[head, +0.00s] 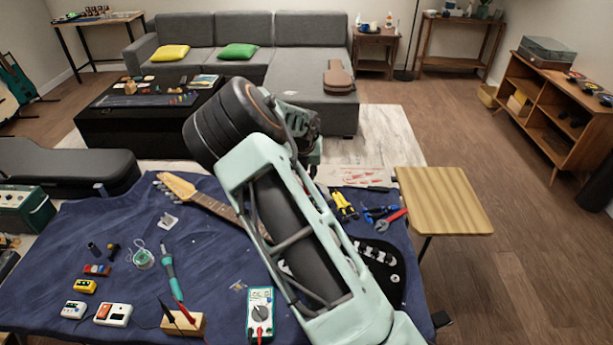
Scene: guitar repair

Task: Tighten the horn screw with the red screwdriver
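An electric guitar lies across the blue-covered workbench. Its wooden neck (212,205) shows left of my arm and part of its dark body (382,268) shows right of it. My raised arm covers the middle of the guitar, and I cannot make out the horn screw. I cannot pick out a red screwdriver for certain; a small red-handled tool (391,220) lies right of my arm, its type unclear. My gripper's fingers are hidden behind my arm, so what they hold does not show.
Yellow-handled pliers (344,206) and blue-handled pliers (376,212) lie right of my arm. A multimeter (260,314), a teal soldering iron (170,272) and pedals (113,314) crowd the front left. A wooden side table (444,200) stands at the right.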

